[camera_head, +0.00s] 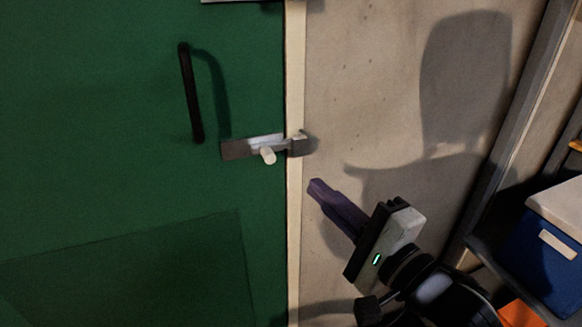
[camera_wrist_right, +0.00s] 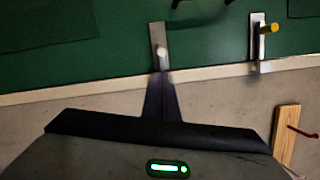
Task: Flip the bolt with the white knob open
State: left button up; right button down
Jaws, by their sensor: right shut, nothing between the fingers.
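The bolt with the white knob (camera_head: 267,155) is mounted on a green door (camera_head: 100,130) in the head view. Its metal bar reaches right across the pale door edge strip to a metal catch (camera_head: 301,144) on the wall side. The knob hangs toward the lower side of the plate. The bolt's white knob also shows in the right wrist view (camera_wrist_right: 162,53), just beyond the fingertips. My right gripper (camera_head: 315,185) is shut and empty, below and right of the catch, with purple fingers pointing up-left. It also shows in the wrist view (camera_wrist_right: 162,76). My left gripper is not in view.
A black door handle (camera_head: 190,92) is up-left of the bolt. A second bolt with a yellow knob (camera_wrist_right: 270,28) is on the door in the wrist view. A shelf at right holds a blue box (camera_head: 545,245). Bare wall surrounds my gripper.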

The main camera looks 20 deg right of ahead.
jog(key=b, duration=0.4)
send_near(275, 150)
jog(key=x, duration=0.4)
jog(key=shift+w+a, duration=0.15)
jog(key=shift+w, duration=0.05)
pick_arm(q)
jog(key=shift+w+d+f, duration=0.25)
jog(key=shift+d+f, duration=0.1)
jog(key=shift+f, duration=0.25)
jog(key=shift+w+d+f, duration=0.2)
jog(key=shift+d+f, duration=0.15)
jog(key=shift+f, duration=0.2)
